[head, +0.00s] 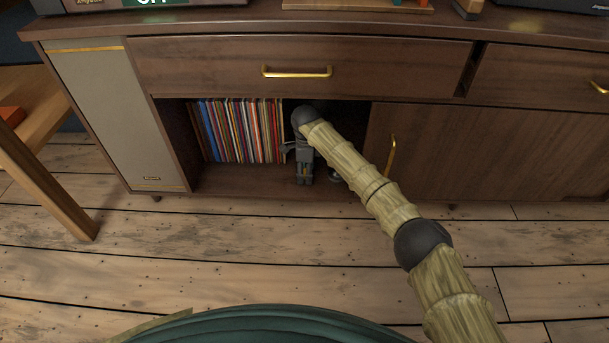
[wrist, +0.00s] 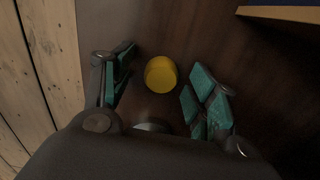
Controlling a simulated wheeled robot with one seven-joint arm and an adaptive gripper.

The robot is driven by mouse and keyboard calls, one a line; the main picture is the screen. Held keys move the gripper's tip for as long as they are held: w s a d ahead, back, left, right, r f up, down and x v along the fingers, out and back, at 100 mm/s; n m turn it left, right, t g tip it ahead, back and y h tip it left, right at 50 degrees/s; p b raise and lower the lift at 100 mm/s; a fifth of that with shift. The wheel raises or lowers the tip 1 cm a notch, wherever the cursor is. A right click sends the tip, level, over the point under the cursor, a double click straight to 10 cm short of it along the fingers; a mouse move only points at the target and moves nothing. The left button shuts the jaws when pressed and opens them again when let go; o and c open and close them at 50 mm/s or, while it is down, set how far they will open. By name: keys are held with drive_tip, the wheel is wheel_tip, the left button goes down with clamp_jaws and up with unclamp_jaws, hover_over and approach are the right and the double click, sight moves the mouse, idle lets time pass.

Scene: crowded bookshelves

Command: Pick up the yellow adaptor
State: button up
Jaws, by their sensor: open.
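The yellow adaptor (wrist: 161,74) is a small round yellow piece on the dark wooden shelf floor in the wrist view. My gripper (wrist: 160,80) is open, with its teal-padded fingers on either side of the adaptor. Neither finger visibly touches it. In the head view my gripper (head: 304,172) reaches down into the open cabinet compartment. The adaptor is not visible there, hidden by my arm and gripper or by shadow.
A row of records (head: 238,130) stands left of my gripper in the compartment. A drawer (head: 220,70) is above, and a closed cabinet door (head: 460,155) with a brass handle is at right. A wooden leg (head: 50,175) stands at left. The plank floor (head: 230,240) in front is clear.

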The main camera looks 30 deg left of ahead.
drive_tip(key=c, duration=0.8)
drive_tip(key=shift+r, duration=0.1)
